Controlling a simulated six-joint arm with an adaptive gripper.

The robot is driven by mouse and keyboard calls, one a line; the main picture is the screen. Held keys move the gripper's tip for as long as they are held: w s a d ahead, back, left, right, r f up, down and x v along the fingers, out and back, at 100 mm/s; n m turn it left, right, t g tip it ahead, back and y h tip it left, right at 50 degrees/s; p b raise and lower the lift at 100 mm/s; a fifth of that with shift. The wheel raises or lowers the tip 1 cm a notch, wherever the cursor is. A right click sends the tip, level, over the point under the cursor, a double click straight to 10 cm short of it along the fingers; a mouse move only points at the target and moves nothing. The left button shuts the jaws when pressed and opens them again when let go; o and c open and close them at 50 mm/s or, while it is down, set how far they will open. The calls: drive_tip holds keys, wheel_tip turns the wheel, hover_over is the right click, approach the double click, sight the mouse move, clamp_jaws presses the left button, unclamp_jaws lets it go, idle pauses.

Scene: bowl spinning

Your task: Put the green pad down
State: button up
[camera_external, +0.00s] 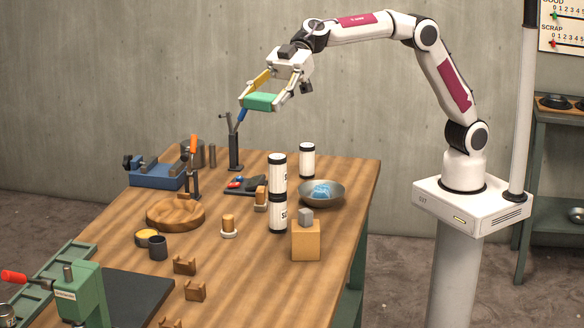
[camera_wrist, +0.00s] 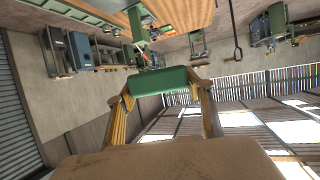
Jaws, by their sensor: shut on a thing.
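The green pad (camera_external: 262,102) is a small green block held between the fingers of my gripper (camera_external: 270,97), high above the back of the workbench. My gripper is shut on the pad, and nothing supports the pad from below. In the wrist view the green pad (camera_wrist: 160,81) sits between the two yellowish fingers of my gripper (camera_wrist: 162,88). A dark post with a blue tip (camera_external: 236,135) stands on the bench below and a little left of the pad. From this angle I cannot tell how far the pad is from it.
The wooden bench (camera_external: 255,280) bears a metal bowl (camera_external: 337,198) with blue stuff inside, stacked white-black cans (camera_external: 277,210), another can (camera_external: 307,160), a wooden block (camera_external: 306,243), a round wooden disc (camera_external: 176,216) and a blue vise (camera_external: 157,177). Bare wood shows at the front right.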

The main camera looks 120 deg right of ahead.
sight(256, 107)
drive_tip(key=w, duration=0.1)
drive_tip(key=w+a+f+n+g+y, duration=0.1)
drive_tip(key=shift+w+a+f+n+y, duration=0.1)
drive_tip(key=shift+w+a+n+y, duration=0.05)
drive_tip(key=shift+w+n+y, duration=0.2)
wheel_tip(256, 107, down, 15)
drive_tip(key=w+a+n+g+y, duration=0.1)
drive_tip(key=w+n+g+y, duration=0.1)
drive_tip(key=n+g+y, duration=0.1)
drive_tip(key=shift+w+n+g+y, duration=0.4)
drive_tip(key=shift+n+g, duration=0.3)
drive_tip(key=shift+n, duration=0.15)
drive_tip(key=shift+d+f, duration=0.1)
drive_tip(key=shift+f, duration=0.8)
idle(0.6)
drive_tip(key=shift+s+d+f+n+g, duration=0.1)
drive_tip(key=shift+f+n+g, duration=0.05)
drive_tip(key=shift+f, duration=0.3)
drive_tip(key=shift+s+d+f+n+g, duration=0.1)
drive_tip(key=shift+f+n+g, duration=0.05)
drive_tip(key=shift+f, duration=0.25)
wheel_tip(256, 107, down, 8)
drive_tip(key=s+d, duration=0.1)
drive_tip(key=d, duration=0.1)
drive_tip(key=shift+d+f+n+g, duration=0.2)
drive_tip(key=shift+d+n+g, duration=0.05)
drive_tip(key=shift+n+g, duration=0.15)
idle(1.2)
drive_tip(key=shift+y, duration=0.25)
